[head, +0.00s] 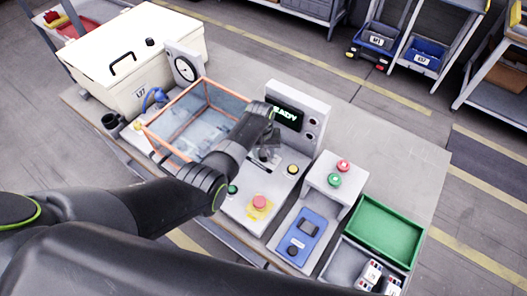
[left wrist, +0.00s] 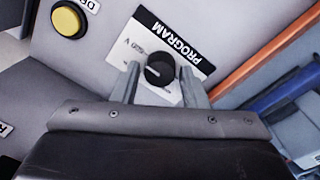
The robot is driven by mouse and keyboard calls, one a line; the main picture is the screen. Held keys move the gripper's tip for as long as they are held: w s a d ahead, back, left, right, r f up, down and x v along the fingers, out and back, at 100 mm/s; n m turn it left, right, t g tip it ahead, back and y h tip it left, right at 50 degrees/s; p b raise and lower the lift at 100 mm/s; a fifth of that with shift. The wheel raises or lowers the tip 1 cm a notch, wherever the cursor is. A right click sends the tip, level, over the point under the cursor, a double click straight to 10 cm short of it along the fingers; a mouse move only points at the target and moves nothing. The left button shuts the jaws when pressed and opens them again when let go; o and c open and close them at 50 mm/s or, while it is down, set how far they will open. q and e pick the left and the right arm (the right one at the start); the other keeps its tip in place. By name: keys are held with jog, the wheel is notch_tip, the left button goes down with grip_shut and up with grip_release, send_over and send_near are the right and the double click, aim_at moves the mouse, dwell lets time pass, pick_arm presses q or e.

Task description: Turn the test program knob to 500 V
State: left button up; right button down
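The black program knob (left wrist: 160,69) is round, with a light pointer mark, and sits on a white label headed PROGRAM (left wrist: 186,41) in the left wrist view. A V and small marks show beside it; the setting is too small to read. My left gripper (left wrist: 159,65) is open, its two grey fingers on either side of the knob with a gap visible on each side. In the head view my left gripper (head: 266,152) is over the grey tester panel, mostly hiding the knob. The tester's display (head: 287,115) shows green text like READY. My right gripper is not in view.
An orange-framed clear box (head: 182,135) stands left of the panel. To the right are a button box (head: 325,182), a blue meter (head: 299,239) and a green tray (head: 386,232).

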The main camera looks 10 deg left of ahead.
pick_arm(q)
jog(key=shift+o, duration=1)
jog(key=shift+r, duration=0.1)
jog(key=shift+r, duration=0.25)
notch_tip(320, 180, up, 17)
jog(key=b, duration=0.1)
jog(key=shift+a+f, duration=0.15)
jog(key=shift+a, duration=0.25)
jog(key=shift+s, duration=0.1)
